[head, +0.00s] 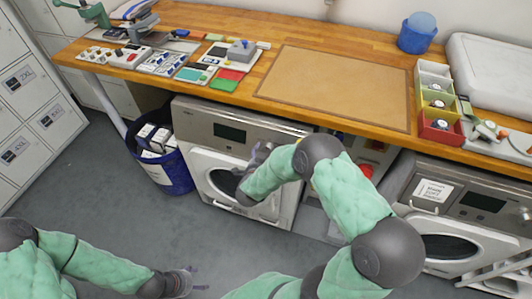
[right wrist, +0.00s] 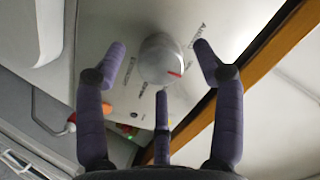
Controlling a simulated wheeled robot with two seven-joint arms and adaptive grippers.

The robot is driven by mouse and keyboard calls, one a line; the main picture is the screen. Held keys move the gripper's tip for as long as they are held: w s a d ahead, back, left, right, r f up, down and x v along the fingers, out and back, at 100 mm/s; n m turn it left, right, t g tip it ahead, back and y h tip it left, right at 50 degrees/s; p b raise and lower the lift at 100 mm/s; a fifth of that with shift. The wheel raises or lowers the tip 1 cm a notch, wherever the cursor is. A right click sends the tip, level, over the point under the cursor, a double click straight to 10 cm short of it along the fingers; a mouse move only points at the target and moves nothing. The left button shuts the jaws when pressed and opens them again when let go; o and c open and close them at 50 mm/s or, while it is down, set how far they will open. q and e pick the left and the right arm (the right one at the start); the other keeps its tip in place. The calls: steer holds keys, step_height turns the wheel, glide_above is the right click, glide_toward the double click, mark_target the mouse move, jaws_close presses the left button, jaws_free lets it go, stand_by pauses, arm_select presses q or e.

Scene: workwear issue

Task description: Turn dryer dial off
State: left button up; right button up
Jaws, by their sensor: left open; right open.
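A round silver-grey dial (right wrist: 160,60) with a red mark sits on a pale panel with printed labels in the right wrist view. The red mark is at its lower right in that picture. The three fingers of my right gripper (right wrist: 161,70) are spread open around the dial, with visible gaps. In the head view my right gripper (head: 258,158) is at the front of the left machine (head: 215,125), and this machine's dial is hidden there. My left gripper (head: 188,281) is open and empty over the floor at the bottom.
A second machine (head: 480,205) with a paper note stands at the right. A blue bin (head: 170,175) stands left of the first machine. The wooden counter (head: 230,100) above holds tools, trays and a brown mat (head: 335,85). Grey floor (head: 110,205) is clear in front.

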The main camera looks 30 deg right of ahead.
steer(key=v, duration=1.1)
steer(key=a+f+n+g+y+p, duration=0.1)
steer(key=a+f+n+g+y, duration=0.2)
steer(key=a+f+n+y, duration=0.7)
steer(key=s+a+f+n+g+y, duration=0.1)
steer(key=s+a+f+g+y, duration=0.1)
steer(key=s, duration=0.6)
steer(key=s+a+f+n+g+y+p, duration=0.1)
steer(key=s+a+f+n+g, duration=0.1)
steer(key=s+f, duration=0.5)
steer(key=s+a+g, duration=0.1)
steer(key=g, duration=0.1)
steer(key=shift+s+a+n+g+y, duration=0.15)
steer(key=shift+s+n+g+y, duration=0.15)
steer(key=shift+g+y, duration=0.1)
